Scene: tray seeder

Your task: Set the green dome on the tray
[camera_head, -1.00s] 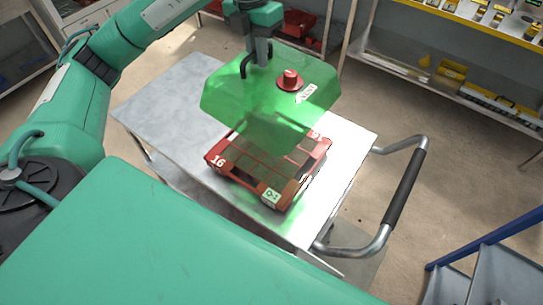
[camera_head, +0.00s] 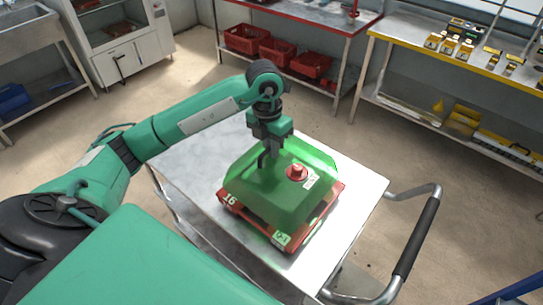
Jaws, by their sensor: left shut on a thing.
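The translucent green dome (camera_head: 282,200) with a red knob (camera_head: 297,172) and a white label is over the red tray (camera_head: 332,197). Its lower edge appears to lie at the tray's rim; I cannot tell for certain whether it touches all round. The tray lies on the metal cart top (camera_head: 359,190), with "16" and a green-white tag showing on its front edge. My left gripper (camera_head: 265,158) points down and is shut on the dome's dark handle at the dome's back left. My right gripper is not in view.
The cart has a grey push handle with a black grip (camera_head: 416,241) on its right. The cart top is clear around the tray. Behind stand a red-edged table (camera_head: 310,22) with red crates (camera_head: 246,38) below, and a yellow-edged bench (camera_head: 470,62) at right.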

